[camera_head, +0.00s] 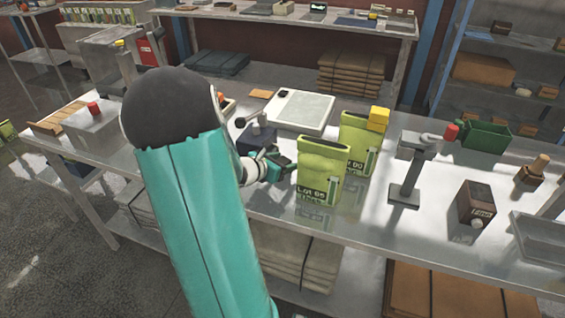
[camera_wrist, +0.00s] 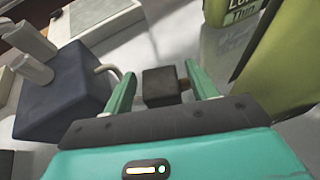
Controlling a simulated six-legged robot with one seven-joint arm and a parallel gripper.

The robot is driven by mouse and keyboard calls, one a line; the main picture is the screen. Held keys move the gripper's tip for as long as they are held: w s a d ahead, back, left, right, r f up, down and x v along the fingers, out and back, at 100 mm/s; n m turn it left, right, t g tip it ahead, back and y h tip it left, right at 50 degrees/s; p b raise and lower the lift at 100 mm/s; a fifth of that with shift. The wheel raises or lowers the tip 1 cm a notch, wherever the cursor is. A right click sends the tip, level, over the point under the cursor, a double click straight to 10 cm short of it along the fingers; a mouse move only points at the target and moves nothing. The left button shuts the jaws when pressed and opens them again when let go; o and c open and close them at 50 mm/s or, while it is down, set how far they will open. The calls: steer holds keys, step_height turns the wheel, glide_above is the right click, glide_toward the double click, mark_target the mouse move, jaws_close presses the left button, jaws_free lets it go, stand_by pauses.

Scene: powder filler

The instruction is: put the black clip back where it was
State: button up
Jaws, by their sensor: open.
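A small black block (camera_wrist: 160,87), which looks like the black clip, sits between the fingers of my gripper (camera_wrist: 163,90) in the wrist view. The fingers are open, with gaps on both sides of it. What the block rests on cannot be told. In the head view my gripper (camera_head: 282,163) is low over the table, just left of a green bag marked Lot (camera_head: 321,172). A second green bag (camera_head: 358,142) stands behind it with a yellow clip (camera_head: 378,118) at its top. No clip shows on the front bag's top edge.
A dark blue block with pale cylinders (camera_wrist: 62,90) stands close left of my gripper. A white scale (camera_head: 303,111) lies behind.

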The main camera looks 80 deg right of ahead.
steer(key=v, duration=1.2)
steer(key=shift+f, duration=0.1)
steer(key=shift+w+a, duration=0.1)
steer(key=w+a+r+m+t+y, duration=0.3)
steer(key=w+a+m, duration=0.15)
steer(key=a, duration=0.65)
steer(key=w+a+r+m+t+y, duration=0.25)
steer(key=w+a+m, duration=0.2)
steer(key=a, duration=0.65)
steer(key=w+a+r+m+t+y, duration=0.1)
steer(key=a+r+t+y, duration=0.2)
steer(key=a, duration=0.8)
steer(key=w+a+r+m+t+y, duration=0.1)
steer(key=a+r+m+t+y, duration=0.1)
steer(key=a, duration=0.9)
steer(key=shift+w+r+t+y, duration=0.2)
steer(key=shift+r+t+y, duration=0.2)
steer(key=shift+t+y, duration=0.25)
steer(key=shift+s, duration=0.1)
